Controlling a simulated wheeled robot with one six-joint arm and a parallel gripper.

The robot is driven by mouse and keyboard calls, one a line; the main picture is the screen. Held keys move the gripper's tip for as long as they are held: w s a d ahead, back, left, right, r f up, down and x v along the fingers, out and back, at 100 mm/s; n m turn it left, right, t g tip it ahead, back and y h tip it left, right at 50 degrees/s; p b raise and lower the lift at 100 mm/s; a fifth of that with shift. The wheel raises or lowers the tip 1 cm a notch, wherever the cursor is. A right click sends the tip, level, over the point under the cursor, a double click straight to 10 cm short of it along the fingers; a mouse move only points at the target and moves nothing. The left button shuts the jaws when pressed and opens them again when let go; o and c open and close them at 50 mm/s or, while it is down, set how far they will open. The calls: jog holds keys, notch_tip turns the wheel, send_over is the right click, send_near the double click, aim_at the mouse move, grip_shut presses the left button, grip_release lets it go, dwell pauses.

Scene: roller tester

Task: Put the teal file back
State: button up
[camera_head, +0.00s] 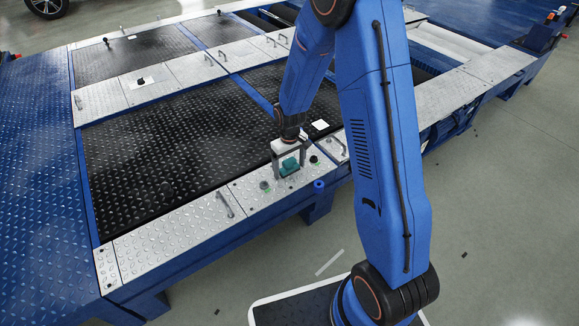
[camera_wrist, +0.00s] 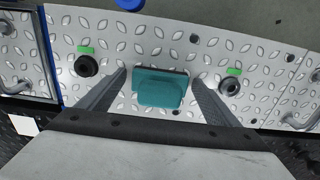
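The teal file (camera_head: 289,166) shows as a teal block at the silver tread-plate panel (camera_head: 250,188) on the near edge of the roller tester. In the wrist view the teal file (camera_wrist: 161,90) lies between the two fingers of my gripper (camera_wrist: 159,76), with a visible gap on each side. A thin dark strip runs along its far edge; I cannot tell whether it is a slot. My gripper (camera_head: 290,160) is open and points down over the panel, its fingers on either side of the file.
Two dark round knobs with green labels flank the file, the left knob (camera_wrist: 87,66) and the right knob (camera_wrist: 229,87). A blue ring-like part (camera_head: 319,184) sits at the panel's front edge. A metal handle (camera_head: 225,203) rises to the left. Black tread plates (camera_head: 170,140) lie behind.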

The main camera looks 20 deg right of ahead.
aim_at(289, 160)
notch_tip(289, 160, up, 11)
jog(key=shift+f, duration=0.1)
jog(key=shift+r, duration=0.75)
jog(key=shift+s+r, duration=0.2)
jog(key=shift+r, duration=0.15)
jog(key=s+d+r+t, duration=0.1)
jog(key=s+d+r, duration=0.1)
jog(key=s+r, duration=0.65)
jog(key=s+d+r+m+t, duration=0.1)
jog(key=s+r, duration=0.5)
jog(key=s, duration=0.6)
jog(key=s+d+r+m+t, duration=0.2)
jog(key=s+d+r, duration=0.2)
jog(key=s+r, duration=0.3)
jog(key=s, duration=0.5)
jog(key=shift+s+r+m+t, duration=0.2)
jog(key=shift+m+t, duration=0.1)
jog(key=shift+t, duration=0.1)
